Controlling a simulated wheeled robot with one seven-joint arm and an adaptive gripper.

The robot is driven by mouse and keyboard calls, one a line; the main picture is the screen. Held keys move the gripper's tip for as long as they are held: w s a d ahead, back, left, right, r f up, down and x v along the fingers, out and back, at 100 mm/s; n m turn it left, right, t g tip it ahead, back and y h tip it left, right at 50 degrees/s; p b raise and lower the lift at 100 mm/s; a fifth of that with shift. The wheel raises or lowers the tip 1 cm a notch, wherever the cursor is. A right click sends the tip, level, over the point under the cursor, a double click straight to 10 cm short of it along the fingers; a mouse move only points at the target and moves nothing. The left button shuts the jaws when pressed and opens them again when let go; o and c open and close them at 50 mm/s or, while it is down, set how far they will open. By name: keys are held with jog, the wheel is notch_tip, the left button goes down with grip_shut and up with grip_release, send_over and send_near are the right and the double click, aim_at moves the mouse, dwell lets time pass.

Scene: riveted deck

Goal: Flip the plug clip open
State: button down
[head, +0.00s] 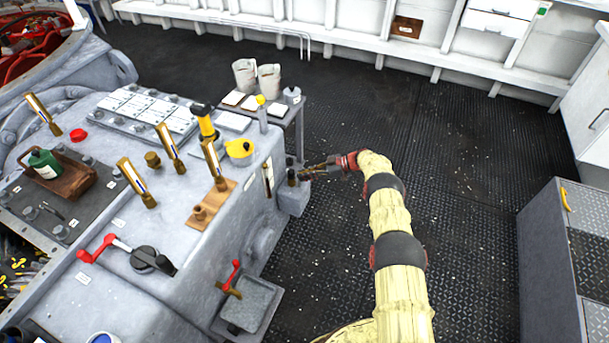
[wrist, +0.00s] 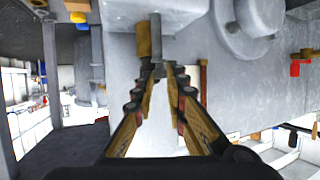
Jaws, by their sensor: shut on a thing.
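My gripper (head: 308,173) is beside the grey box (head: 292,201) on the right side of the machine, level with its top. A small dark upright piece (head: 291,177) stands on that box by the fingertips. In the wrist view the two fingers (wrist: 160,73) come together at their tips, shut on a narrow grey piece (wrist: 156,44), which seems to be the plug clip. A brass-coloured cylinder (wrist: 143,40) is right next to it. The fingertips cover part of the clip, and I cannot tell how far it is turned.
The grey machine (head: 250,190) fills the left, with brass-handled levers and a yellow pot (head: 240,151) on top. A small side table (head: 287,112) with two pale bags (head: 245,75) stands behind. The dark deck to the right is clear up to a grey cabinet (head: 545,260).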

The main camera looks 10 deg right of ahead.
jog(key=shift+w+a, duration=0.1)
dwell(0.6)
jog(key=c, duration=1.8)
grip_release()
jog(key=v, duration=1.2)
jog(key=shift+o, duration=0.2)
jog(key=shift+w, duration=0.15)
